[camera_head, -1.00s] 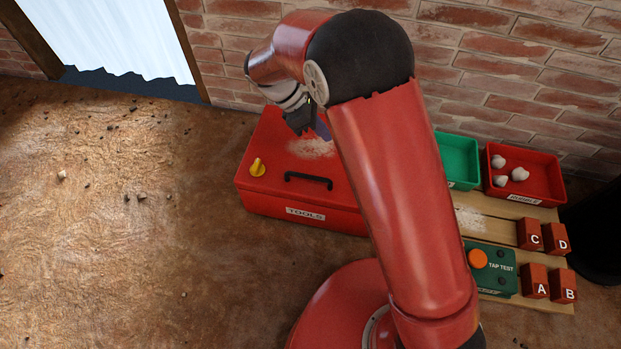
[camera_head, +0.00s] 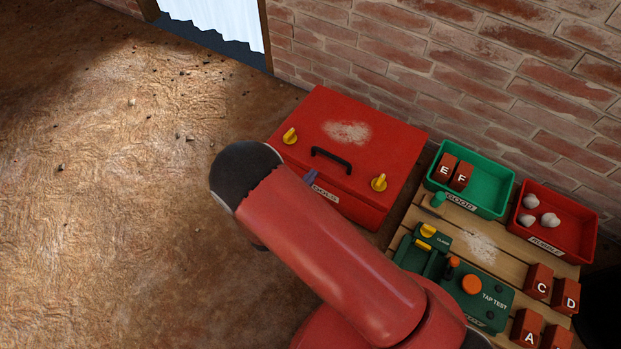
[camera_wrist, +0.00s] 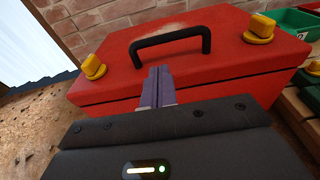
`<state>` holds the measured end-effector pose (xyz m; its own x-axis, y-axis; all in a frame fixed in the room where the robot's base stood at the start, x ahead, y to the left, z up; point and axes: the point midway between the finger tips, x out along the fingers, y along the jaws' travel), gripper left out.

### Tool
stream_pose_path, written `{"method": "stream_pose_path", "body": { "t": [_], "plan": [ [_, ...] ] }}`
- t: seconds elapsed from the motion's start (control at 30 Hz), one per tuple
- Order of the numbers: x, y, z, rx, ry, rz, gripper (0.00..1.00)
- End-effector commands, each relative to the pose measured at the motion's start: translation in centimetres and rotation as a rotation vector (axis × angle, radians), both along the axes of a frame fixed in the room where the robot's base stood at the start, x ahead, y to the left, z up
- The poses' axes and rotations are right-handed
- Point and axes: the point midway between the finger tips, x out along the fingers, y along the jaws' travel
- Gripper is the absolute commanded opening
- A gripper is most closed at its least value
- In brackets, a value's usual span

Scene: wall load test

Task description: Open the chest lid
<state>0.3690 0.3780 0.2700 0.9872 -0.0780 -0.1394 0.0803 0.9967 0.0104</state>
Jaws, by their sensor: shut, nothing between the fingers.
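The red chest (camera_head: 385,136) stands on the floor against the brick wall, its lid shut. A black handle (camera_head: 331,159) is on the lid near the front edge, with a yellow latch (camera_head: 290,136) to its left and another yellow latch (camera_head: 379,182) to its right. The wrist view shows the handle (camera_wrist: 170,40), the left latch (camera_wrist: 93,67) and the right latch (camera_wrist: 260,28). My gripper (camera_wrist: 157,72) is shut and empty, its purple fingers pointing at the chest front just below the handle. In the head view the fingertips (camera_head: 311,176) show by the label; my arm hides the rest.
A wooden pallet right of the chest bears a green tray (camera_head: 486,187) with blocks E and F, a red rubble tray (camera_head: 568,222), the green tap test box (camera_head: 488,295) and several lettered red blocks. Open floor (camera_head: 120,200) lies to the left.

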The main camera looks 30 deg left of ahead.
Motion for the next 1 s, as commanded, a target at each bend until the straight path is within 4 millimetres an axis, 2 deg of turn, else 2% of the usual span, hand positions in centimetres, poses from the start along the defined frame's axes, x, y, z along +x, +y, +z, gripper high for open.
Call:
{"method": "stream_pose_path", "body": {
  "t": [0.03,0.2,0.4,0.83,1.0],
  "plan": [
    [1.1,-0.2,-0.2,0.0,-0.001,-0.005,0.0],
    [4.1,-0.4,-0.6,0.0,0.0,-0.004,0.0],
    [6.2,-0.6,-0.9,0.0,0.0,-0.004,0.0],
    [6.7,-0.6,-0.9,0.001,0.001,-0.003,0.0],
    [6.8,-0.6,-0.1,0.002,0.017,-0.003,0.0]
  ]
}}
